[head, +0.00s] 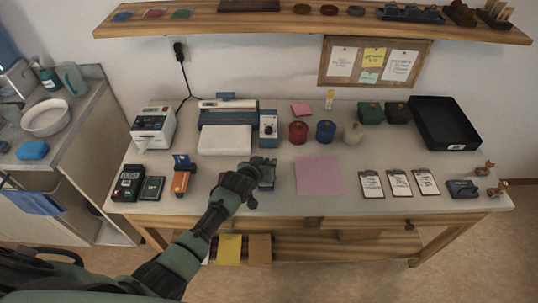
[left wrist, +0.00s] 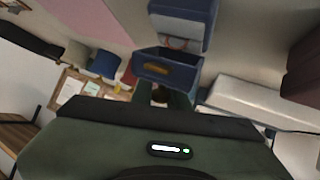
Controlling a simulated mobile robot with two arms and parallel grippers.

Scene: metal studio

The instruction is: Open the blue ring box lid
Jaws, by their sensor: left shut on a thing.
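The blue ring box (left wrist: 182,33) fills the upper middle of the left wrist view, with a pale grey inside showing. Its lid (left wrist: 168,70) stands raised from the base, with a gold mark on its face. In the head view the box (head: 267,182) sits near the table's front, partly hidden by my left gripper (head: 258,168). That gripper is shut on the lid; its fingertips are mostly hidden behind the lid in the wrist view. My right gripper is not in view.
A pink sheet (head: 319,175) lies right of the box and an orange item (head: 181,182) stands left. Behind are a white scale-like device (head: 225,140), a blue-white device (head: 268,127) and red (head: 298,132) and blue (head: 325,131) jars. A black tray (head: 468,140) is far right.

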